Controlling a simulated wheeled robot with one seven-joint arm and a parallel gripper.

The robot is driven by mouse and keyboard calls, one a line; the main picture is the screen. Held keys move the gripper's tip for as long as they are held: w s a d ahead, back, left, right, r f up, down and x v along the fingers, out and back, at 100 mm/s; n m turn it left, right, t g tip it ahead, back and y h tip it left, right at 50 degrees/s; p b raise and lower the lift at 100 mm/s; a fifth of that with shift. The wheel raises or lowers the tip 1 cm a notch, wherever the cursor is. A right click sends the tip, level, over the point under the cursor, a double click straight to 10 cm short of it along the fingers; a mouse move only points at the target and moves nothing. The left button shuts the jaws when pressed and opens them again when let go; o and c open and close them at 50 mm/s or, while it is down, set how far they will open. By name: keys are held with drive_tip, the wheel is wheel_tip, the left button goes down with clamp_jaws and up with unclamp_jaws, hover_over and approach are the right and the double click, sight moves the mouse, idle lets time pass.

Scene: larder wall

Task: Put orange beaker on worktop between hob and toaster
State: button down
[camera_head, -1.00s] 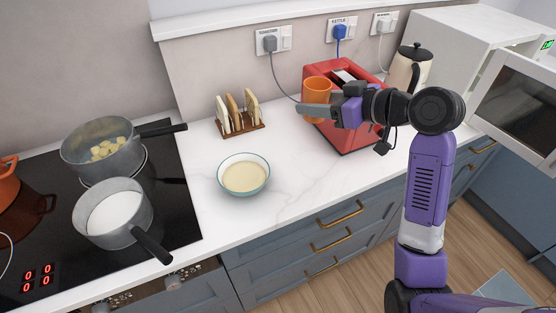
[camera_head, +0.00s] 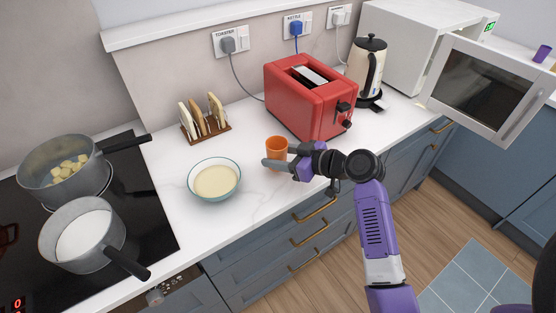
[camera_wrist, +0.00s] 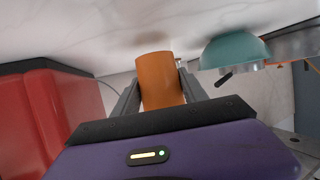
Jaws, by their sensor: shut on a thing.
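The orange beaker (camera_head: 276,149) is upright at or just above the white worktop (camera_head: 243,213), between the bowl and the toaster. My gripper (camera_head: 277,162) is shut on it. In the wrist view the beaker (camera_wrist: 160,80) sits between both fingers, its far end close to the worktop; I cannot tell whether it touches. The black hob (camera_head: 150,215) with two grey pans is at the left. The red toaster (camera_head: 310,105) stands behind and right of the beaker.
A bowl of pale batter (camera_head: 214,181) stands just left of the beaker. A toast rack (camera_head: 205,122) is behind it. A kettle (camera_head: 367,68) and an open microwave (camera_head: 490,85) are at the right.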

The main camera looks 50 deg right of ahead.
drive_tip(key=shift+f, duration=1.1)
drive_tip(key=shift+f, duration=0.2)
drive_tip(key=c, duration=0.6)
unclamp_jaws()
drive_tip(key=shift+r, duration=0.1)
drive_tip(key=shift+r, duration=0.15)
drive_tip(key=b+v, duration=0.1)
drive_tip(key=v, duration=1.1)
drive_tip(key=shift+d+b, duration=0.1)
drive_tip(key=shift+b, duration=0.3)
